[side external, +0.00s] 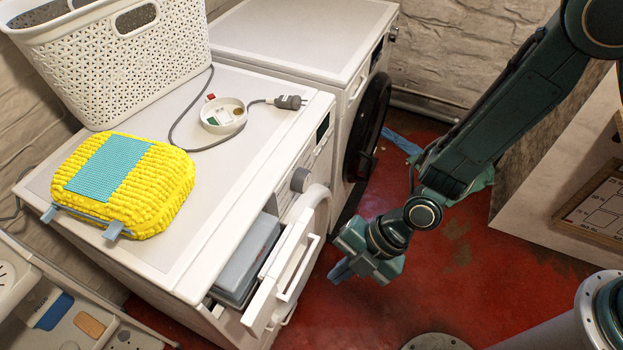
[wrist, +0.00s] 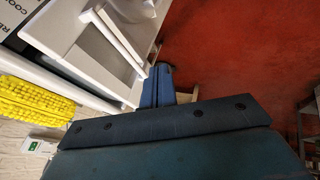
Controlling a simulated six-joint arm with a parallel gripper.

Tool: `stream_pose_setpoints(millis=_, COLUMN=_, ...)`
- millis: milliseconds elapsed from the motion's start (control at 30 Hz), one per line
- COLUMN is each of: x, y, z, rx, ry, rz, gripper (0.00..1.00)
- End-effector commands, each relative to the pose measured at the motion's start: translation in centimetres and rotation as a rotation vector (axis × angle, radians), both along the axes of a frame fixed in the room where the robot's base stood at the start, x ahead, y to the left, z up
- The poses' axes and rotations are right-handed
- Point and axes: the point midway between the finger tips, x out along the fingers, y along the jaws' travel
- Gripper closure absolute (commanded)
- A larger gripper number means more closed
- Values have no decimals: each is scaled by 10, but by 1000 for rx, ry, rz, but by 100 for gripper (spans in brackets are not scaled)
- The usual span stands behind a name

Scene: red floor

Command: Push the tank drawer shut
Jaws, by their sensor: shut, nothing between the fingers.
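The tank drawer (side external: 262,306) sticks out of the front of the near white machine (side external: 205,215). A grey tank (side external: 250,255) shows inside it, and its white front carries a bar handle (side external: 299,268). In the wrist view the drawer's white front (wrist: 85,50) and handle (wrist: 121,42) fill the upper left. My gripper (side external: 338,275) is shut and empty, just right of the drawer front in the side view, with a visible gap between them in the picture. In the wrist view its blue fingers (wrist: 157,86) are together, beside the drawer's edge.
A yellow mop pad (side external: 125,185), a white basket (side external: 125,60), a small dish (side external: 223,115) and a plug on a cord (side external: 290,102) rest on the machine top. A second machine with a dark round door (side external: 370,125) stands behind. Red floor (side external: 440,275) lies open below my gripper.

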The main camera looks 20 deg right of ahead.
Motion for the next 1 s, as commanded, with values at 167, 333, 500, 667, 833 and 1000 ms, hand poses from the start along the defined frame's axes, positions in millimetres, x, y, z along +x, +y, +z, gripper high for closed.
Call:
stream_pose_setpoints(millis=167, x=3, y=13, z=-17, rx=0, ry=-1, rz=1, gripper=100)
stream_pose_setpoints(millis=333, x=16, y=25, z=-19, rx=1, ry=-1, rz=0, gripper=100)
stream_pose_setpoints(millis=500, x=24, y=33, z=-21, rx=0, ry=-1, rz=1, gripper=100)
stream_pose_setpoints(millis=667, x=28, y=37, z=-22, rx=0, ry=0, rz=0, gripper=100)
stream_pose_setpoints(millis=833, x=29, y=37, z=-22, rx=-1, ry=1, rz=0, gripper=100)
stream_pose_setpoints(millis=1000, x=29, y=37, z=-22, rx=-1, ry=1, rz=0, gripper=100)
